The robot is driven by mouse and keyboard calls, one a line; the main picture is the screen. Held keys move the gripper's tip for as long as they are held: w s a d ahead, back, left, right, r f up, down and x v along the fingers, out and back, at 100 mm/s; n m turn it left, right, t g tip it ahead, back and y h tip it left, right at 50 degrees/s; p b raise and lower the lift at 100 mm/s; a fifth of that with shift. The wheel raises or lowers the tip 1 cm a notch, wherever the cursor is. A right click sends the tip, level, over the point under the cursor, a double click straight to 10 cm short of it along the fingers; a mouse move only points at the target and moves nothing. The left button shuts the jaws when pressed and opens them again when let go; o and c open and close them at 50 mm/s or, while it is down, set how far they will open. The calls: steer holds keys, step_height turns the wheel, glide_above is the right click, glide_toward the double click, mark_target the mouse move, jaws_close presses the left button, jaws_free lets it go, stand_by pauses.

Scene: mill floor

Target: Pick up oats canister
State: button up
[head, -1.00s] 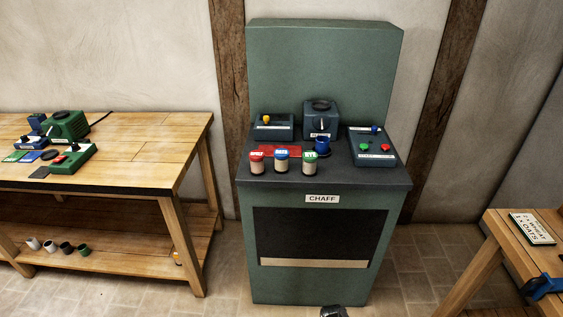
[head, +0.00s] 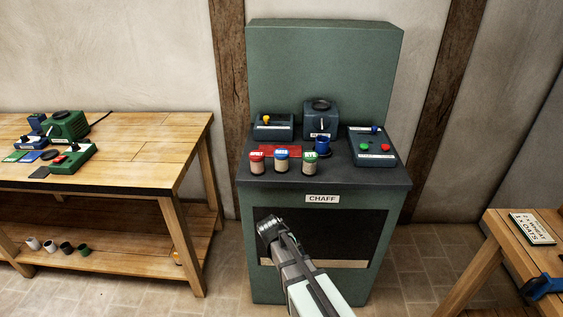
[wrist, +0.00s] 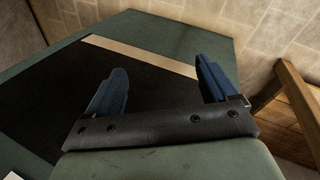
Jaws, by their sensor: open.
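Three small canisters stand in a row near the front edge of the green CHAFF cabinet's dark top (head: 330,179). In the head view, the end of my arm is in front of the cabinet's dark front panel (head: 350,236), below the canisters. No canister shows in the wrist view.
Behind the canisters are a red plate (head: 281,151), a blue cup (head: 322,146), a dark machine (head: 320,119) and two button boxes (head: 273,127) (head: 374,147). A wooden bench (head: 150,150) stands left; another bench (head: 508,235) with a sign (head: 532,228) stands right.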

steer(key=w+a+r+t, duration=0.2)
steer(key=w+a+r, duration=0.1)
steer(key=a+r, duration=0.3)
steer(key=w+a+r+t, duration=0.1)
steer(key=w+a+r, duration=0.3)
steer(key=r, duration=0.5)
step_height(320, 180, up, 25)
steer(key=m+t+y, duration=0.1)
steer(key=m+y, duration=0.1)
steer(key=y, duration=0.3)
glide_above(282, 154)
steer(key=s+d, duration=0.1)
steer(key=s, duration=0.4)
steer(key=x, duration=0.8)
steer(key=shift+w+f, duration=0.2)
steer(key=shift+w, duration=0.1)
steer(key=shift+w+x, duration=0.15)
steer(key=shift+x, duration=1.2)
steer(key=shift+w+x, duration=0.15)
steer(key=shift+x, duration=1.15)
steer(key=shift+r, duration=0.2)
steer(key=c, duration=1.2)
